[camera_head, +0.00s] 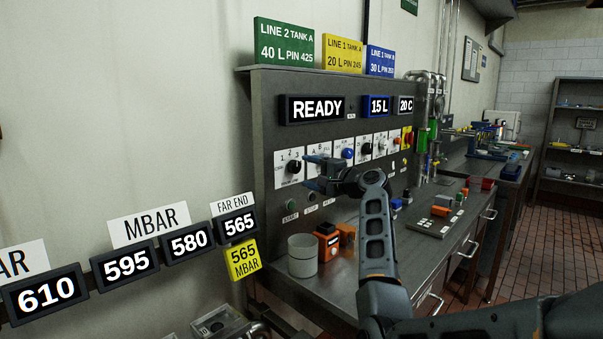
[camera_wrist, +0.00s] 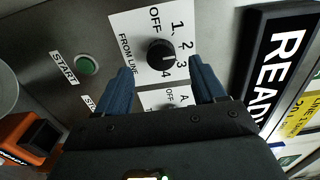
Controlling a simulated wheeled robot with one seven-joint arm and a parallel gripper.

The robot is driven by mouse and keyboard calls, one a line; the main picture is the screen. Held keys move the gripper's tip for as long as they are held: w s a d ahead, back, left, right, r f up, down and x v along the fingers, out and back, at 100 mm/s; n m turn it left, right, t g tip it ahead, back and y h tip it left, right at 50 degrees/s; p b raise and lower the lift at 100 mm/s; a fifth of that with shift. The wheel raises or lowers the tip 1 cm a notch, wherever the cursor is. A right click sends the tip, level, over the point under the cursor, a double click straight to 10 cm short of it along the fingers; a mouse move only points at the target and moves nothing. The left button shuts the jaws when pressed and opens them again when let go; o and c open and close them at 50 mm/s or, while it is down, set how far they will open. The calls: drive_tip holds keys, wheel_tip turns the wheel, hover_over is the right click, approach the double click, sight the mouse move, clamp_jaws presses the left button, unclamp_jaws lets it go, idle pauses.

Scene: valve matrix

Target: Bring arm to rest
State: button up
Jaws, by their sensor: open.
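My gripper (camera_head: 320,175) is at the end of my raised arm, in front of the control panel (camera_head: 265,140). In the wrist view my gripper (camera_wrist: 165,88) has its two blue fingers apart with nothing between the tips. A black round knob (camera_wrist: 160,54) sits on a white plate marked OFF, 1, 2, 3, 4 and FROM LINE, just beyond the fingertips. The same knob (camera_head: 293,167) shows in the head view, left of my gripper. I cannot tell whether a fingertip touches the knob. My gripper hides part of the panel behind it.
The green START button (camera_wrist: 86,65) is left of the knob. The READY display (camera_head: 312,108) is above. A pressure-label rail (camera_head: 130,265) runs along the left wall.

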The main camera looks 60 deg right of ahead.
drive_tip(key=shift+v, duration=1.1)
